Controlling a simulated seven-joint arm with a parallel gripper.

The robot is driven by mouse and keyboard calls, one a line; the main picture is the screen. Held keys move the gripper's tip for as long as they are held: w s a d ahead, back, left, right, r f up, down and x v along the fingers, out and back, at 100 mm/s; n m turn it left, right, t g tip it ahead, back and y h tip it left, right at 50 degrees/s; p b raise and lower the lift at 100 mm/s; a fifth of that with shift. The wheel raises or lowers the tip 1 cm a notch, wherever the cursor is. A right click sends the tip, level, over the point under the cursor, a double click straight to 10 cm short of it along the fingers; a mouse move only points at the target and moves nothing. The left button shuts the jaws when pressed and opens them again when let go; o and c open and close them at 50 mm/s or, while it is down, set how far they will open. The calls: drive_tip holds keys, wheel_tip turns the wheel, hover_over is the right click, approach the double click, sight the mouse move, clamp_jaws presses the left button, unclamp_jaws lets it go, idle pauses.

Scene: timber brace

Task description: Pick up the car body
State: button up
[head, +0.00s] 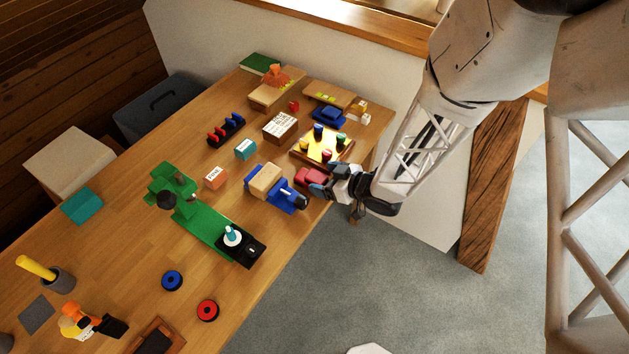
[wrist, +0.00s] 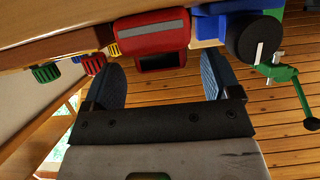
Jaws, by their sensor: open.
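The red car body (head: 309,176) lies near the table's front edge, just left of my gripper (head: 328,187) in the head view. In the wrist view the car body (wrist: 150,32) is red with a grey stripe and a dark opening on its near side. My gripper (wrist: 160,64) is open, with its two blue-padded fingers apart. The car body sits just ahead of the fingertips, roughly centred between them. Nothing is held. Part of the car body is hidden by the gripper in the head view.
A blue vise-like piece with a wooden block (head: 265,181) stands close left of the car body. A tray with coloured pegs (head: 322,146) is behind it. A green base (head: 205,225) lies further left. The table edge is close, with open floor (head: 330,290) in front.

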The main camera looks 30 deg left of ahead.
sight(318, 177)
drive_tip(key=shift+x, duration=1.75)
drive_tip(key=shift+s+r, duration=0.1)
drive_tip(key=shift+s, duration=0.1)
drive_tip(key=shift+c, duration=0.2)
drive_tip(key=c, duration=1)
drive_tip(key=shift+r, duration=5)
